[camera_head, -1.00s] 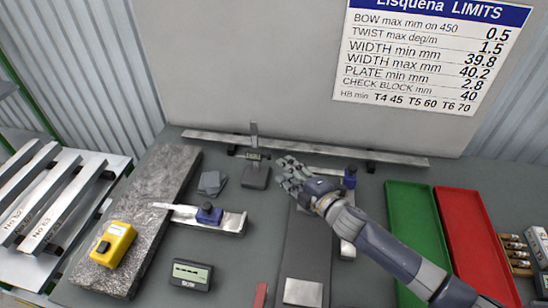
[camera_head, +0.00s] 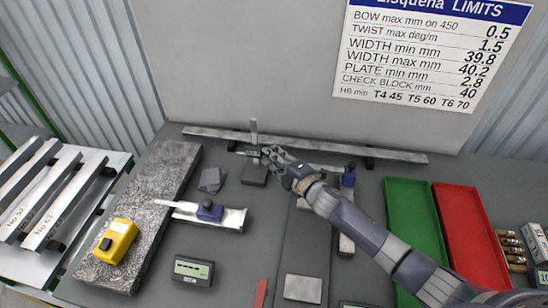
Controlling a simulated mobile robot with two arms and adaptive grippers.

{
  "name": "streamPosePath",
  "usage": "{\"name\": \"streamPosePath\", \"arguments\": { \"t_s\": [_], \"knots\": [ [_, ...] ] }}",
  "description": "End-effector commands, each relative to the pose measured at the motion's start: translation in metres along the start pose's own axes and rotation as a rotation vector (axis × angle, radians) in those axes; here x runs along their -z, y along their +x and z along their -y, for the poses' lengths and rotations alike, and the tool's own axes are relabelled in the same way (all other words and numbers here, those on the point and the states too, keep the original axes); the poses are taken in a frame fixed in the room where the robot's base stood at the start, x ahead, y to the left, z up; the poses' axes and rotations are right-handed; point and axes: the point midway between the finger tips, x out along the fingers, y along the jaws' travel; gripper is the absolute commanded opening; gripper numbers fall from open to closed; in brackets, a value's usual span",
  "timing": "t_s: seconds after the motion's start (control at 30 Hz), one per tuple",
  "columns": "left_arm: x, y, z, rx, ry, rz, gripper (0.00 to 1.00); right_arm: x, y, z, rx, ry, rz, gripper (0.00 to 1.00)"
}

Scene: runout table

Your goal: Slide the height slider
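The height gauge has a dark block base (camera_head: 254,175) and a thin upright column (camera_head: 254,130) on the grey bench, near the back wall. My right gripper (camera_head: 267,157) is at the gauge, just right of the lower column and above the base. Its fingers cover part of the gauge, including the place of the slider. Whether the fingers touch the slider, and whether they are open or shut, I cannot tell. My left gripper is not in view.
A long metal bar (camera_head: 205,133) lies behind the gauge. A granite slab (camera_head: 178,165) carries a yellow device (camera_head: 116,241). Green (camera_head: 402,190) and red (camera_head: 450,195) trays are at right.

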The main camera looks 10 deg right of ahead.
Motion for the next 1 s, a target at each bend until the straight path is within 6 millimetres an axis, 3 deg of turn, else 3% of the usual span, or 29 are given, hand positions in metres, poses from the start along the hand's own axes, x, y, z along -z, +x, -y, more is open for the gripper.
{"name": "streamPosePath", "arguments": {
  "t_s": [0.03,0.07,0.33,0.67,0.97,1.0],
  "knots": [
    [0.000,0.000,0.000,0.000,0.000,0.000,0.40,0.000,0.000,0.000,0.000,0.000,0.000,0.06],
    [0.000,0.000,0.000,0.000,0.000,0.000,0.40,0.000,0.000,0.000,0.000,0.000,0.000,0.00],
    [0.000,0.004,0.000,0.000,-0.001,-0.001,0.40,-0.001,0.001,0.004,0.000,0.000,0.001,0.00],
    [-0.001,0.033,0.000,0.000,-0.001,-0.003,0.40,-0.007,0.006,0.036,0.000,-0.001,0.002,0.00],
    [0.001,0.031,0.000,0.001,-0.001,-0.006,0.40,-0.007,0.005,0.035,0.000,-0.001,0.002,0.00],
    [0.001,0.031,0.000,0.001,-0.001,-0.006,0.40,-0.007,0.005,0.035,0.000,-0.001,0.002,0.22]
  ]
}}
